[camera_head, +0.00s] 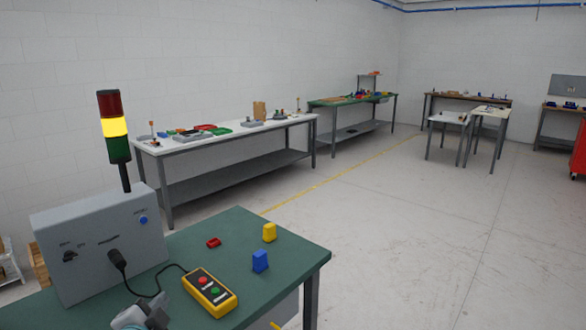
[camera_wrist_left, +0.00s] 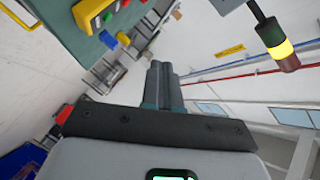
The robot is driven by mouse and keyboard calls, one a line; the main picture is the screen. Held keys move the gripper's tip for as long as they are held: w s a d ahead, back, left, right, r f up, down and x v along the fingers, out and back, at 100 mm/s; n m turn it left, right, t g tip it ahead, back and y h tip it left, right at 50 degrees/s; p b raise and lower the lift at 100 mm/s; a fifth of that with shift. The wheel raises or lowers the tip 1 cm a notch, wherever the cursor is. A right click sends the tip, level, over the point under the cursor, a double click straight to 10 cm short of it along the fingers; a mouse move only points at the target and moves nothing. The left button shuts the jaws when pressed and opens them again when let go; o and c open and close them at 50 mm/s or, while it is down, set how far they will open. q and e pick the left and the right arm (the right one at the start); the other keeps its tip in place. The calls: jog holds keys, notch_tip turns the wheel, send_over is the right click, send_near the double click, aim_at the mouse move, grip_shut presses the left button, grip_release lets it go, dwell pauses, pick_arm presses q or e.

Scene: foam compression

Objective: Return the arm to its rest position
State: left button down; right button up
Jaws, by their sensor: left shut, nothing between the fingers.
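My left gripper (camera_head: 152,306) shows at the bottom edge of the head view, in front of the green table (camera_head: 236,228) and near the grey control box (camera_head: 95,240). In the left wrist view its two fingers (camera_wrist_left: 165,80) are pressed together with nothing between them. It is apart from the yellow pendant (camera_head: 210,293) with red and green buttons, which lies on the table to its right. My right gripper is in neither view.
A signal tower (camera_head: 114,127) with its yellow section lit stands behind the control box. A cable runs from the box to the pendant. Red (camera_head: 213,242), blue (camera_head: 260,261) and yellow (camera_head: 269,232) blocks stand on the table. Further benches line the wall; the floor between is clear.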

pick_arm(q)
jog(key=s+d+f+g+h, duration=0.1)
jog(key=s+d+f+g, duration=0.15)
jog(key=f, duration=0.65)
jog(key=s+d+f+g+h, duration=0.1)
jog(key=s+d+f+g, duration=0.15)
jog(key=f, duration=0.55)
jog(key=s+d+f+g+h, duration=0.1)
jog(key=s+d+f+g, duration=0.15)
jog(key=f, duration=0.65)
jog(key=s+d+f+n+g, duration=0.2)
jog(key=s+f+n, duration=0.1)
jog(key=s, duration=0.4)
jog(key=s+d+f+n+g+h, duration=0.1)
jog(key=s+d+f+n+g, duration=0.2)
jog(key=s, duration=0.4)
jog(key=s+d+f+n+g+h, duration=0.1)
jog(key=s+d+f+n+g, duration=0.1)
jog(key=s+f+n, duration=0.2)
jog(key=s+n, duration=0.2)
jog(key=s, duration=0.1)
jog(key=shift+s+d+f+n, duration=0.15)
jog(key=shift+d+f+n, duration=0.05)
jog(key=shift+d+n, duration=0.2)
